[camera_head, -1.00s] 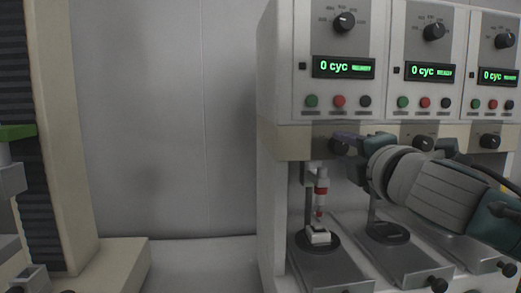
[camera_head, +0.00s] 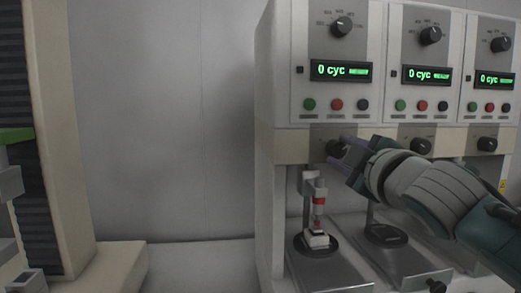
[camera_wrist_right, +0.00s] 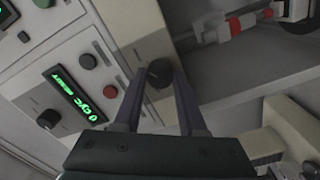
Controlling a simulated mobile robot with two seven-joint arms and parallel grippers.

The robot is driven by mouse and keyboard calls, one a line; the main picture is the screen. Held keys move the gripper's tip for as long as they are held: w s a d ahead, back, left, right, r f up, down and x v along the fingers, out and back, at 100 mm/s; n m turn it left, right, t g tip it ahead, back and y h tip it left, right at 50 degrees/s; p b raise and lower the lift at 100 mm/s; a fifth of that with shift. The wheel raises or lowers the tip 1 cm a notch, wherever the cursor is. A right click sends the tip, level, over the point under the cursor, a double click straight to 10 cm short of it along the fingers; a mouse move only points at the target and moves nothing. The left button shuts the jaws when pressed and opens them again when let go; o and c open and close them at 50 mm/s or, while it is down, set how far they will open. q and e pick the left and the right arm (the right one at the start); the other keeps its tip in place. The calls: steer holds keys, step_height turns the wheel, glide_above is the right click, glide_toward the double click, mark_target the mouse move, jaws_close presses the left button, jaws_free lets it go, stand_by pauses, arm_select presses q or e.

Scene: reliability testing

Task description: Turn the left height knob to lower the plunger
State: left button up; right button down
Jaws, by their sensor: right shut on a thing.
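The left height knob (camera_head: 334,147) is a dark round knob on the beige strip below the left panel. My right gripper (camera_head: 341,145) comes in from the right with its two purple-grey fingers at this knob. In the right wrist view, the fingers (camera_wrist_right: 159,82) lie on both sides of the black knob (camera_wrist_right: 159,73) and are shut on it. The plunger (camera_head: 319,204), with a red and white body, hangs below the strip over a small white block (camera_head: 318,239) on a dark round plate. I cannot tell whether its tip touches the block. My left gripper does not show.
Two similar stations stand to the right, with a middle knob (camera_head: 421,146) and a right knob (camera_head: 487,144). Each display reads 0 cyc. A beige column machine (camera_head: 66,150) stands at the left. The counter between it and the stations is clear.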

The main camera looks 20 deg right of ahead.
stand_by(0.4)
steer(key=shift+c, duration=2.4)
jaws_free()
steer(key=v, duration=1)
steer(key=shift+b, duration=0.35)
steer(key=shift+a+m, duration=0.1)
steer(key=shift+m, duration=0.2)
